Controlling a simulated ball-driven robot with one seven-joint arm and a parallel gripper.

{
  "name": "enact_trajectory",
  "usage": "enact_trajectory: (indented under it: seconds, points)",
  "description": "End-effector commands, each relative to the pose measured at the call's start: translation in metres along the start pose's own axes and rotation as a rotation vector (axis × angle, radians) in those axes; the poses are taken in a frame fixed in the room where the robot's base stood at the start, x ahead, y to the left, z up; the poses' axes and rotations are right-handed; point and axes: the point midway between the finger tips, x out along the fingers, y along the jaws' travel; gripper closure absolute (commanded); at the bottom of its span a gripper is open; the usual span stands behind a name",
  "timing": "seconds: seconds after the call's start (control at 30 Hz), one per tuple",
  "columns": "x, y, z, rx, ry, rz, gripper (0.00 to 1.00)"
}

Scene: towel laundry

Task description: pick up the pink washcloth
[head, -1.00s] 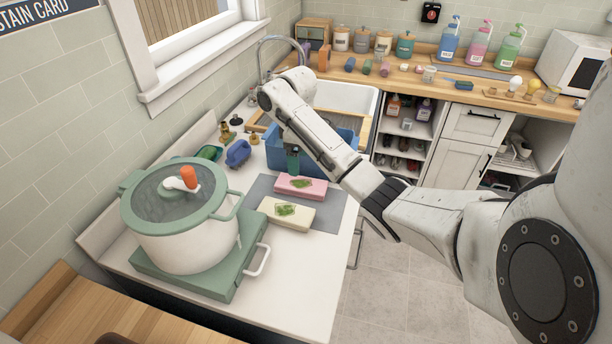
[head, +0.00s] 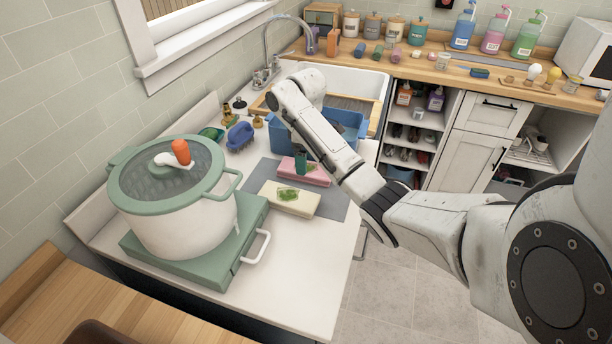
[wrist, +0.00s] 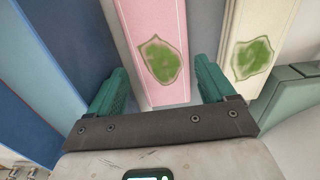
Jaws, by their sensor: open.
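The pink washcloth (head: 313,176) lies folded on a grey mat (head: 262,172) on the white counter, beside a cream cloth (head: 289,200). In the wrist view the pink washcloth (wrist: 153,60) has a green stain and lies between the teal fingers of my gripper (wrist: 163,92). My gripper (head: 301,164) is open, with one finger on each side of the cloth's width. I cannot tell whether the fingers touch it. In the head view my arm hides part of the gripper and the washcloth.
A blue bin (head: 281,132) stands just behind the washcloth, with the sink (head: 345,80) beyond. A lidded pot (head: 180,215) stands on a green base at left. A blue brush (head: 240,136) lies near the wall. The front counter is clear.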

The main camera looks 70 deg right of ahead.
Motion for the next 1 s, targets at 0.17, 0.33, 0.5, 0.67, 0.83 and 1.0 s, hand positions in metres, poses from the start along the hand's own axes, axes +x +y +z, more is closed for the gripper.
enact_trajectory:
  seconds: [0.17, 0.33, 0.5, 0.67, 0.83, 1.0]
  points:
    - [0.023, 0.0, 0.0, 0.0, -0.002, -0.001, 0.17]
    - [0.029, 0.0, 0.0, -0.001, 0.001, 0.001, 0.17]
    - [0.029, 0.0, 0.0, -0.001, 0.0, 0.001, 0.19]
    - [0.029, 0.0, 0.0, -0.001, 0.0, 0.0, 0.34]
    - [0.029, 0.0, 0.0, -0.001, 0.0, 0.0, 0.51]
    - [0.029, 0.0, 0.0, -0.001, 0.0, 0.001, 0.55]
